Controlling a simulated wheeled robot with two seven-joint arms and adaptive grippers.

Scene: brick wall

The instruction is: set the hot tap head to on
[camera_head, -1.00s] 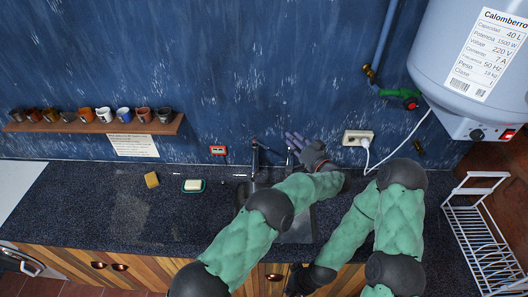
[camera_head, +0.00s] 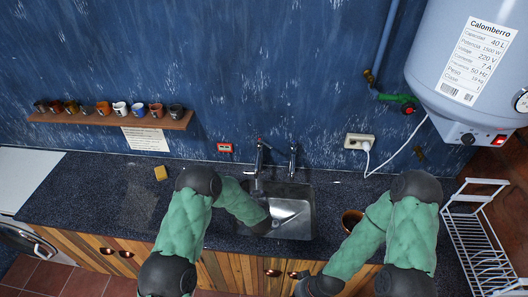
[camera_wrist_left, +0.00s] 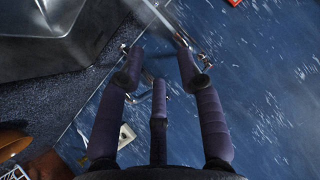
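The metal tap (camera_head: 259,168) rises at the back left of the steel sink (camera_head: 303,223), with a small reddish spot at its top. A second upright metal fitting (camera_head: 293,160) stands to its right. Which one bears the hot tap head, and its setting, I cannot tell. In the left wrist view my left gripper (camera_wrist_left: 160,60) has its purple fingers spread and nothing clearly held; blurred metal tap parts (camera_wrist_left: 172,25) show beyond them. In the head view my left arm ends dark over the sink's left side, fingers hidden. My right gripper (camera_head: 312,286) is a dark shape at the bottom edge, fingers unclear.
A brown bowl (camera_head: 352,218) stands on the counter (camera_head: 110,190) beside my right arm. A white socket (camera_head: 359,141) with a cable is on the wall. The water heater (camera_head: 470,60) hangs at upper right above a white rack (camera_head: 475,235). A yellow sponge (camera_head: 160,173) lies left.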

